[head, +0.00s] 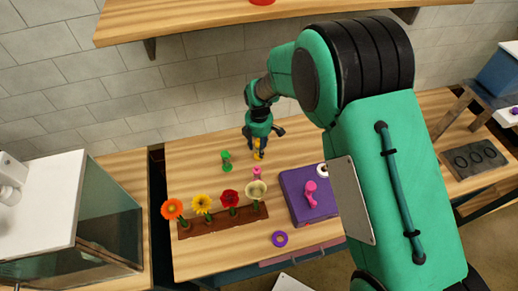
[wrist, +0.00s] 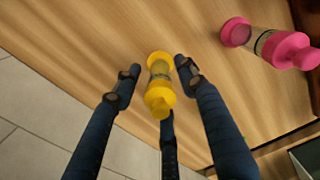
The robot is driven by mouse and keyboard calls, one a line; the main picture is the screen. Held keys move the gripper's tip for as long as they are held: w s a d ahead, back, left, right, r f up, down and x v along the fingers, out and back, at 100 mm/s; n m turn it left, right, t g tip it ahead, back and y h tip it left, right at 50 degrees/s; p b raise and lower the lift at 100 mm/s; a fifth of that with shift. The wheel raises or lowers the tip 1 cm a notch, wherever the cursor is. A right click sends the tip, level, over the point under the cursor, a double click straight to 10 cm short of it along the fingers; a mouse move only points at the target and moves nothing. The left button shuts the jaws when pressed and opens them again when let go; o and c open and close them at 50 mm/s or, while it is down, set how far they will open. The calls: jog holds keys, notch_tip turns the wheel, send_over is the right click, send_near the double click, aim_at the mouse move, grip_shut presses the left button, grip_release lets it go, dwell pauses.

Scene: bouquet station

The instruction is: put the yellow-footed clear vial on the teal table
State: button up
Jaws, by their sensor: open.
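The yellow-footed clear vial (wrist: 159,68) has yellow ends and a clear middle. In the wrist view it is between the spread fingers of my open gripper (wrist: 157,72), with gaps on both sides. In the head view the yellow vial (head: 257,153) is just below my gripper (head: 258,143), partly hidden by it, over the back of the wooden worktop (head: 200,258).
A pink vial (head: 256,173) and a green vial (head: 226,161) are close by. A brown rack (head: 222,226) holds several flowers. A purple block (head: 297,204) bears a pink object (head: 310,188). A purple ring (head: 279,239) lies in front. A wooden shelf (head: 190,22) hangs above.

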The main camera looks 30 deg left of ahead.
notch_tip(320, 180, up, 10)
jog(key=shift+r, duration=0.2)
dwell(0.8)
jog(key=shift+w+d+r, duration=0.15)
jog(key=shift+d+r, duration=0.2)
jog(key=shift+r, duration=0.05)
jog(key=d+r+m+t+y, duration=0.1)
jog(key=d+r+m, duration=0.5)
jog(key=d+r, duration=0.7)
jog(key=d+r+m+t, duration=0.1)
jog(key=d+r+m, duration=0.5)
jog(key=d+r, duration=0.75)
jog(key=s+d+r+m+t, duration=0.1)
jog(key=s+d+m, duration=0.25)
jog(key=d, duration=0.45)
jog(key=s+d+r+m+t, duration=0.1)
jog(key=s+d+r+m, duration=0.2)
jog(key=d, duration=0.4)
jog(key=s+d+m+t+h, duration=0.1)
jog(key=s+d+m, duration=0.7)
jog(key=s+d, duration=0.3)
jog(key=s, duration=0.3)
jog(key=shift+s+d+f+t, duration=0.3)
jog(key=shift+s, duration=0.1)
